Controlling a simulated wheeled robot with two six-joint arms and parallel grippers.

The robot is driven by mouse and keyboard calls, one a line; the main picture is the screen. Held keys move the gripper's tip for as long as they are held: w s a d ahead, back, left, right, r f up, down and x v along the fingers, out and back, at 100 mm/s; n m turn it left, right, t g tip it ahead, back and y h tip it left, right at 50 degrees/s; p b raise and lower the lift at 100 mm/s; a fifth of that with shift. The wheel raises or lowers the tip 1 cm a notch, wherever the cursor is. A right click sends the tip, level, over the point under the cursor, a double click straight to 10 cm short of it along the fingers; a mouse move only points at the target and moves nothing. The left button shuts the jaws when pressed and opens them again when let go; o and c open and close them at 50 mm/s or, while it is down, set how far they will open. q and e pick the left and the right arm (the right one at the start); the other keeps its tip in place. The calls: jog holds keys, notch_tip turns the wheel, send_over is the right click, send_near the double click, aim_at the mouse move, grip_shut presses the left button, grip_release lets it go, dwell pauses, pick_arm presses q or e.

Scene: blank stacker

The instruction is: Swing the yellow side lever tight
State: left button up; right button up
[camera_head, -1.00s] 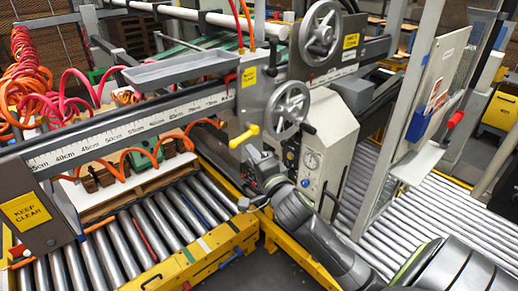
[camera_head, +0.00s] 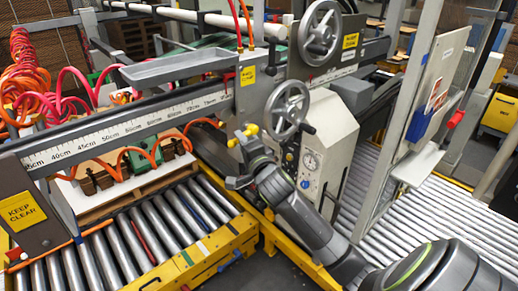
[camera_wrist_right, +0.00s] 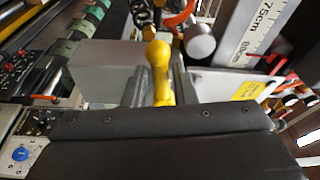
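The yellow side lever (camera_head: 233,142) sticks out to the lower left from its pivot beside the lower handwheel on the machine's grey head. My right gripper (camera_head: 242,136) is up at the lever, which partly hides behind it. In the right wrist view, the lever's yellow handle (camera_wrist_right: 159,72) runs between the two grey fingers of my right gripper (camera_wrist_right: 157,88). The fingers stand on either side of it, with a narrow gap showing on the left, so they look open around it. Contact on the right side is unclear. My left gripper is not in view.
The lower handwheel (camera_head: 284,109) and a white gauge box (camera_head: 325,150) stand close to the right of my gripper. The scale beam (camera_head: 130,125) runs to the left. Roller conveyors (camera_head: 150,235) and a yellow frame (camera_head: 215,255) lie below.

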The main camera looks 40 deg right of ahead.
jog(key=d+f+n+t+y+b, duration=0.1)
jog(key=d+f+n+y+b, duration=0.15)
jog(key=n, duration=0.75)
jog(key=d+f+n+t+y+b, duration=0.1)
jog(key=d+f+n+y+b, duration=0.2)
jog(key=n, duration=0.7)
jog(key=b+v, duration=0.8)
jog(key=b, duration=0.7)
jog(key=shift+r, duration=0.2)
